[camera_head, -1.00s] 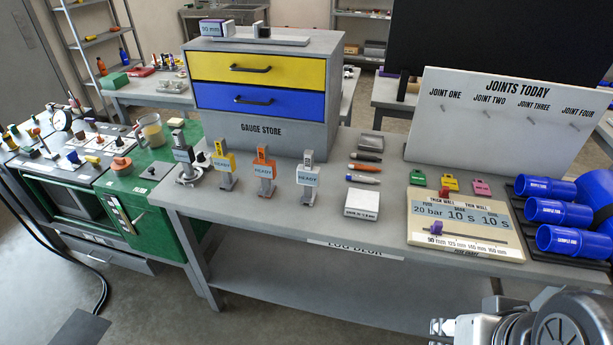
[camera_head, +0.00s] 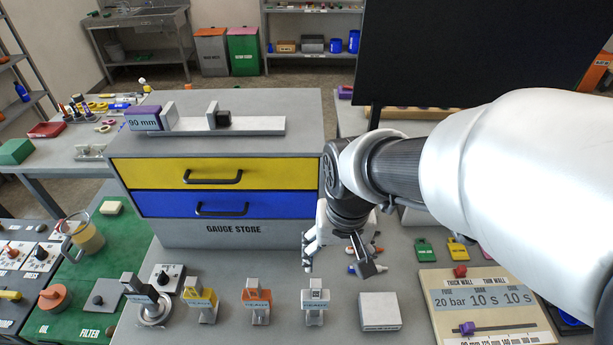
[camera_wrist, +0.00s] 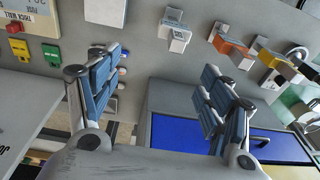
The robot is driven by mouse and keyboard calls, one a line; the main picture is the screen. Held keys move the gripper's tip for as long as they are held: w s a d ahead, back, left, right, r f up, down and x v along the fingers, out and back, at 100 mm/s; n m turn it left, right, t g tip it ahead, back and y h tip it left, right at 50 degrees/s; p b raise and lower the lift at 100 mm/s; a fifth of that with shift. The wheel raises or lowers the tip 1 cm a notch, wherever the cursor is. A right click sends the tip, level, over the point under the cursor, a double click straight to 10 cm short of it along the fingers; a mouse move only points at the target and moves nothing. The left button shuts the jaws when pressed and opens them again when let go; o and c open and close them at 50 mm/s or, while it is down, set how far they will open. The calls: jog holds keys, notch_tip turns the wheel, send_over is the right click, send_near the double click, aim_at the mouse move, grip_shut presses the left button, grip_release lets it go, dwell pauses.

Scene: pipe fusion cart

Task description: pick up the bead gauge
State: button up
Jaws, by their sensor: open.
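A caliper-like grey gauge (camera_head: 240,126) lies on top of the gauge store cabinet, with upright jaws, a dark knob and a purple block marked 90 mm (camera_head: 146,120) at its left end. It looks like the bead gauge, but no label confirms this. My gripper (camera_head: 338,262) is open and empty, pointing down above the bench in front of the cabinet's right side, lower than the gauge and apart from it. In the wrist view my gripper (camera_wrist: 160,66) has its fingers spread with nothing between them; the gauge is not seen there.
The gauge store has a yellow drawer (camera_head: 215,173) and a blue drawer (camera_head: 220,205), both shut. Several tagged stands, including an orange one (camera_head: 257,300), line the bench front. A white box (camera_head: 380,311) and a settings board (camera_head: 485,305) are to the right. A dark screen (camera_head: 470,60) stands behind.

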aim_at(316, 281)
jog(key=shift+o, duration=0.2)
jog(key=shift+g, duration=0.6)
jog(key=a+p, duration=0.1)
jog(key=w+a+f+p, duration=0.1)
jog(key=a+p, duration=0.1)
jog(key=shift+w+a+f, duration=0.15)
jog(key=shift+w+f, duration=0.15)
jog(key=shift+f, duration=0.05)
notch_tip(316, 281, down, 11)
jog(key=shift+f+b, duration=0.1)
jog(key=shift+b, duration=1)
jog(key=f, duration=0.1)
jog(key=f+b, duration=0.1)
jog(key=f, duration=0.3)
jog(key=shift+s+f, duration=0.15)
jog(key=shift+s, duration=0.15)
jog(key=shift+f+b, duration=0.3)
jog(key=shift+f, duration=0.2)
jog(key=shift+c, duration=0.4)
jog(key=c, duration=1.6)
